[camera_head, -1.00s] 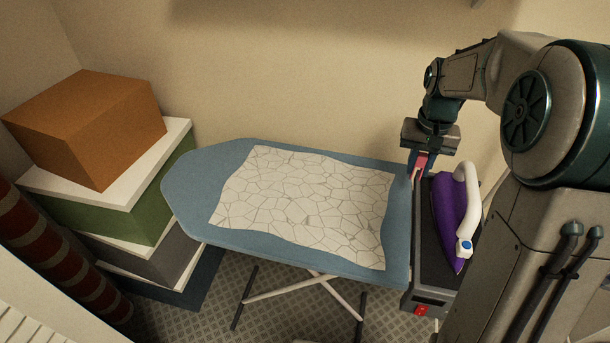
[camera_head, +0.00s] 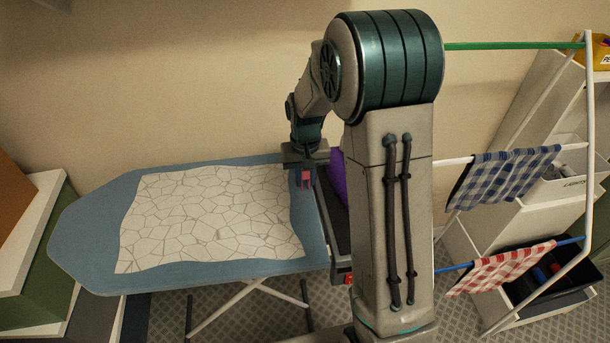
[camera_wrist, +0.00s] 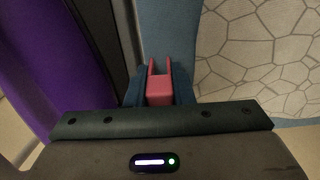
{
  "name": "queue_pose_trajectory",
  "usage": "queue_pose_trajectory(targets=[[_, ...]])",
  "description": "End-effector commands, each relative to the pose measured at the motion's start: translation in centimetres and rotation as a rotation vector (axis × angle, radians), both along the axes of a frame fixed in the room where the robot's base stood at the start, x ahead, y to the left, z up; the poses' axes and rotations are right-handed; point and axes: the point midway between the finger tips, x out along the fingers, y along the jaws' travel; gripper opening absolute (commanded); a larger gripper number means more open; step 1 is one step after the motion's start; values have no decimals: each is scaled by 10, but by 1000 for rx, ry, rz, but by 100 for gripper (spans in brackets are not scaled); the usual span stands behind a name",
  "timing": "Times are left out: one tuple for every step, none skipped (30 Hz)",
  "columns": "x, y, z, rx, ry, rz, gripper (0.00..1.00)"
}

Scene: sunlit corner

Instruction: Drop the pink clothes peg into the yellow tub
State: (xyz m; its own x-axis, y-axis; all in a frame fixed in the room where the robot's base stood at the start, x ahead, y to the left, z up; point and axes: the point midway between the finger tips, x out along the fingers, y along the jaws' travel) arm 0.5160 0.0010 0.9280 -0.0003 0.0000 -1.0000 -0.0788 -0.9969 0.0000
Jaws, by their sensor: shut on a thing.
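The pink clothes peg (camera_head: 306,179) is held in my gripper (camera_head: 305,181), over the right end of the ironing board by the iron. In the wrist view the peg (camera_wrist: 159,90) sits between the two blue fingers of my gripper (camera_wrist: 159,86), its two prongs pointing away from the wrist. The yellow tub (camera_head: 598,47) is at the top right edge of the head view, on top of a white shelf unit. It is cut off by the frame, with part of a dark-lettered label showing. Its inside is mostly out of view.
A blue ironing board (camera_head: 85,232) bears a white patterned cloth (camera_head: 210,215). The purple iron (camera_head: 337,176) is partly hidden behind my arm. A drying rack (camera_head: 570,242) with checked cloths stands before the white shelves (camera_head: 520,180). Boxes (camera_head: 40,255) are stacked at left.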

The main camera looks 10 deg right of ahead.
Motion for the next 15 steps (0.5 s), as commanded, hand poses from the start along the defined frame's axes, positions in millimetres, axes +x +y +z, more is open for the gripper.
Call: queue_pose_trajectory(targets=[[0, 0, -1, 0, 0, 0, 0], [0, 0, -1, 0, -1, 0, 0], [0, 0, 0, 0, -1, 0, 0], [0, 0, 0, 0, -1, 0, 0], [0, 0, 0, 0, -1, 0, 0], [0, 0, 0, 0, -1, 0, 0], [0, 0, -1, 0, -1, 0, 0], [0, 0, -2, 0, 0, 0, 0], [0, 0, -4, 0, 0, 0, 0], [0, 0, -5, 0, 0, 0, 0], [0, 0, -4, 0, 0, 0, 24], [0, 0, -3, 0, 0, 0, 35], [0, 0, -3, 0, 0, 0, 43], [0, 0, -3, 0, 0, 0, 43], [0, 0, -3, 0, 0, 0, 43]])
